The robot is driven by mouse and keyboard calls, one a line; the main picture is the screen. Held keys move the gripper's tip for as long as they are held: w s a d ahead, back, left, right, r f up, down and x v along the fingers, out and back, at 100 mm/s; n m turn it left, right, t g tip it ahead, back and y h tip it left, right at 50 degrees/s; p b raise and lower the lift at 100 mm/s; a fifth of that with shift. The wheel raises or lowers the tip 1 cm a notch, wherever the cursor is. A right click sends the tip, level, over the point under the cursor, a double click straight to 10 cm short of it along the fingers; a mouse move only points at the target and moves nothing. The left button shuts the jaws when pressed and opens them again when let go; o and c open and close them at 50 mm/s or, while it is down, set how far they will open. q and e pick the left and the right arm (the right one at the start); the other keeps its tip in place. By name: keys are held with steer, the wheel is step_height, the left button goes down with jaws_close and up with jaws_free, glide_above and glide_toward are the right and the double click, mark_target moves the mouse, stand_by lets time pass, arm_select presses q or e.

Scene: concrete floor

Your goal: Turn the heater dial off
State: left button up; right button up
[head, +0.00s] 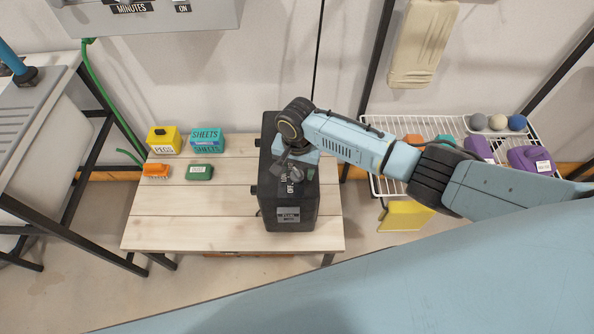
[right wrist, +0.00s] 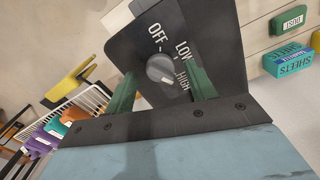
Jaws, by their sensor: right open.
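The heater (head: 292,205) is a dark box standing on a pale wooden table. Its top panel bears the words OFF, LOW and HIGH. The heater dial (right wrist: 160,68) is a round grey knob on that panel (right wrist: 130,45) in the right wrist view; its exact setting is hard to read. My right gripper (head: 291,172) is over the heater's top. In the right wrist view its green fingers (right wrist: 162,76) are open, one on each side of the dial; I cannot tell whether they touch it. In the head view the gripper hides most of the dial. My left gripper is not in view.
The wooden table (head: 160,232) holds a yellow PEGS box (head: 164,140), a teal SHEETS box (head: 206,141), a green box (head: 200,172) and an orange brush (head: 156,170) left of the heater. A white wire rack (head: 385,187) stands to the right.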

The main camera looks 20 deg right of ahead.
steer(key=shift+f, duration=0.3)
steer(key=c, duration=1)
steer(key=shift+o, duration=0.2)
